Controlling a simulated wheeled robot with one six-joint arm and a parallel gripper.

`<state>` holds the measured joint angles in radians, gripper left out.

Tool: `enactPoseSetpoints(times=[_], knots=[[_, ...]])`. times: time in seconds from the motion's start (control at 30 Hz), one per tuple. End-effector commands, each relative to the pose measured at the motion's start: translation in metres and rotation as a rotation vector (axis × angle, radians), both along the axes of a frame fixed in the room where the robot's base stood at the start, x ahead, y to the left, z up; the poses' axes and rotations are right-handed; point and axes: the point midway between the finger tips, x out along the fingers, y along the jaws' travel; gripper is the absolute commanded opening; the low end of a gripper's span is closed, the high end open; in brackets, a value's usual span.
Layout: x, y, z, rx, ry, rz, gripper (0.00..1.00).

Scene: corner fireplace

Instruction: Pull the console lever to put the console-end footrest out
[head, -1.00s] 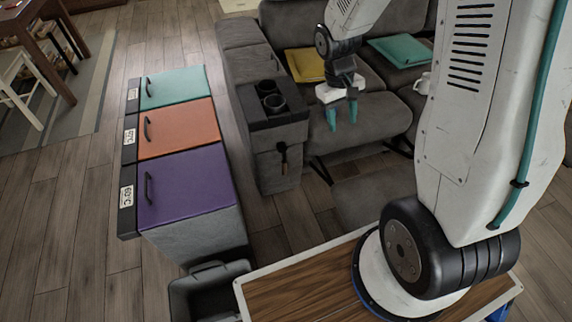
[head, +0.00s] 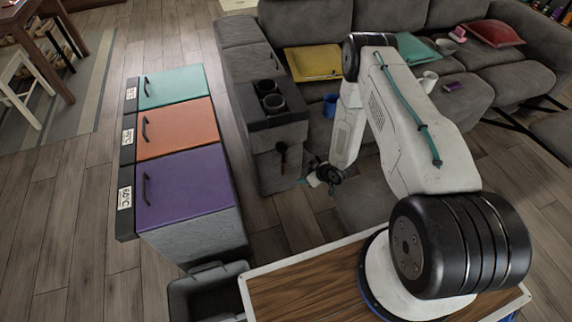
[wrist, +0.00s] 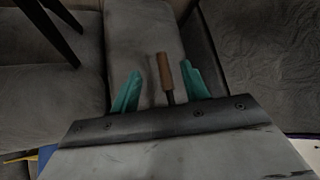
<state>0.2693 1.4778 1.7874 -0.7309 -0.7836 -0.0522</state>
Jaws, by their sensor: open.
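The grey console (head: 245,97) with two dark cup holders stands at the left end of the sofa. The console lever (head: 282,150), with a brown handle, is on its front face. My gripper (head: 306,181) is low beside the console, just right of the lever. In the wrist view my gripper (wrist: 160,70) has its teal fingers apart, and the lever handle (wrist: 164,70) shows between them with space on both sides. Whether the lever lies at fingertip depth I cannot tell. A grey footrest panel (head: 362,205) extends before the console-end seat; my arm partly covers this area.
Bins with teal, orange and purple (head: 185,187) lids stand left of the console, with bare floor (head: 265,215) between. A dark open bin (head: 205,292) is at the front. Another footrest (head: 555,130) extends at right.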

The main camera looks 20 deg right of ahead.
Motion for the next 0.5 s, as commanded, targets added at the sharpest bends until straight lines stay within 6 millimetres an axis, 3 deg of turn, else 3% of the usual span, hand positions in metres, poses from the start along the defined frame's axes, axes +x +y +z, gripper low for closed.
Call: enactPoseSetpoints(times=[0.07, 0.2, 0.37, 0.5], knots=[[0.016, 0.012, 0.005, 0.061, -0.121, 0.029, 0.46], [0.050, 0.024, 0.041, 0.146, -0.319, 0.068, 0.46], [0.059, 0.031, 0.063, 0.203, -0.423, 0.079, 0.46], [0.061, 0.032, 0.060, 0.211, -0.442, 0.078, 0.46]])
